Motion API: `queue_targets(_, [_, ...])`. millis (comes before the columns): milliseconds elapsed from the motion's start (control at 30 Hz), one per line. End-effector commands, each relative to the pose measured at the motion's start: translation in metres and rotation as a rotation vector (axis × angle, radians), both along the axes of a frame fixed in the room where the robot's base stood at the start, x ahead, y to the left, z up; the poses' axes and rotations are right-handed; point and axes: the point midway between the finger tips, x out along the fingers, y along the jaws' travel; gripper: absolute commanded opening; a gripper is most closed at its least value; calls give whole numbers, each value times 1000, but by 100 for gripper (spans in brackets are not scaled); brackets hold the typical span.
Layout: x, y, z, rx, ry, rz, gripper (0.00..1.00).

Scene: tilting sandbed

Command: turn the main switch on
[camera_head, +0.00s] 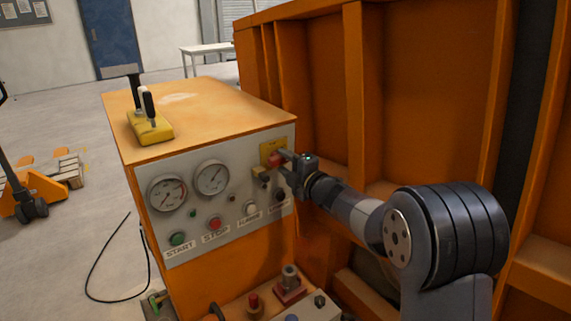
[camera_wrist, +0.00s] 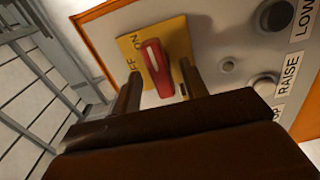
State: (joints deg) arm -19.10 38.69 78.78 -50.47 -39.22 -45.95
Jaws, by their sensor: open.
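The main switch is a red handle (camera_wrist: 154,62) with a pale stripe on a yellow plate (camera_wrist: 177,32). In the wrist view the plate carries ON and a partly hidden OFF lettering along its left side. The red handle (camera_head: 276,160) also shows in the head view at the panel's upper right, partly covered by my gripper. My gripper (camera_wrist: 160,72) is open, with one finger on each side of the handle. I cannot tell whether the fingers touch it. I cannot tell which marking the handle points to.
The grey control panel (camera_head: 196,232) holds gauges, START and STOP buttons and other knobs, close to my gripper. A yellow lever box (camera_head: 151,128) stands on the orange cabinet (camera_head: 205,97). A ribbed orange wall (camera_head: 310,70) rises right behind the arm. More controls sit below.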

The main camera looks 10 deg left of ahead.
Motion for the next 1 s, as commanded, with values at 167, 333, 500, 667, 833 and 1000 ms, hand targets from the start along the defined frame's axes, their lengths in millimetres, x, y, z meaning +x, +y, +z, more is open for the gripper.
queue_targets(167, [-14, -18, -2, 1, -1, -3, 42])
queue_targets(333, [-36, -42, -2, 0, -1, -3, 42])
queue_targets(500, [-55, -63, -1, 1, -1, -3, 42])
queue_targets(667, [-66, -75, -1, 0, 0, -2, 42])
queue_targets(833, [-70, -79, -1, -1, 1, -1, 42])
queue_targets(1000, [-70, -79, 0, -1, 1, 0, 42])
